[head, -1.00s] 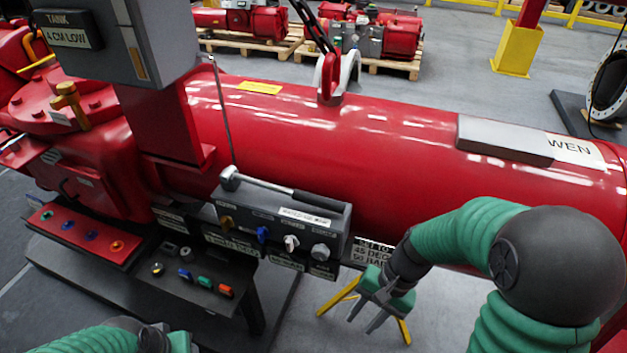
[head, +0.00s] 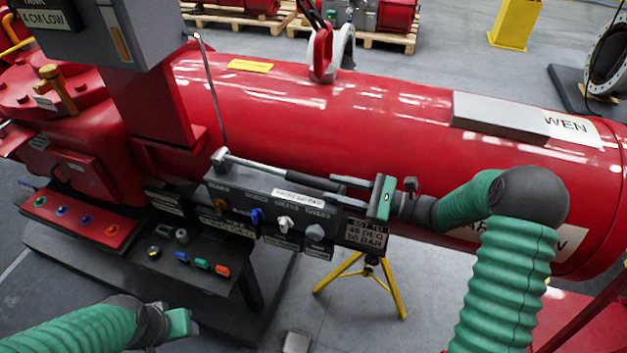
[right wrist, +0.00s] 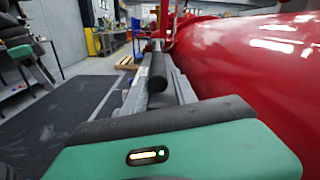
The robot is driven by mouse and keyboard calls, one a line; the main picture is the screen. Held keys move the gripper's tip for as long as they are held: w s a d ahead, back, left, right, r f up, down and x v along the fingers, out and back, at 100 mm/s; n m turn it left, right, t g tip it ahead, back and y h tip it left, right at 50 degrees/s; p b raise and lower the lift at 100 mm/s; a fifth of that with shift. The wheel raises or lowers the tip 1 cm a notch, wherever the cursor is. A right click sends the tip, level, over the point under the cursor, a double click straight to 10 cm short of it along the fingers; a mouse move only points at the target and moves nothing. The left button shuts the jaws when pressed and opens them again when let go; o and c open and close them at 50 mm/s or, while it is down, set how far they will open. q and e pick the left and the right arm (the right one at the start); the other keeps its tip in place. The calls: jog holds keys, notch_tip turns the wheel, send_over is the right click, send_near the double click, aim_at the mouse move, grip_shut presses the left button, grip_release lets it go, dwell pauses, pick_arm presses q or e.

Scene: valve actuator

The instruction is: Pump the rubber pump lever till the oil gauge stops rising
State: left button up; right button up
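The pump lever (head: 265,170) is a silver rod with a black rubber grip, lying nearly level along the top of a dark grey control block (head: 235,195). My right gripper (head: 340,184) is at the grip's right end, its fingers pointing left along the lever. In the right wrist view the black grip (right wrist: 158,75) shows between the two spread fingers; firm contact cannot be made out.
A large red cylinder (head: 300,105) lies behind the block. A sign (head: 366,233) and a yellow stand (head: 385,285) are under my right gripper.

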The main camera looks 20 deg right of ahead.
aim_at(313, 183)
jog(key=x, duration=0.6)
jog(key=shift+w+a, duration=0.1)
jog(key=shift+a, duration=0.15)
jog(key=shift+d, duration=0.1)
grip_shut()
jog(key=shift+r, duration=0.1)
dwell(0.8)
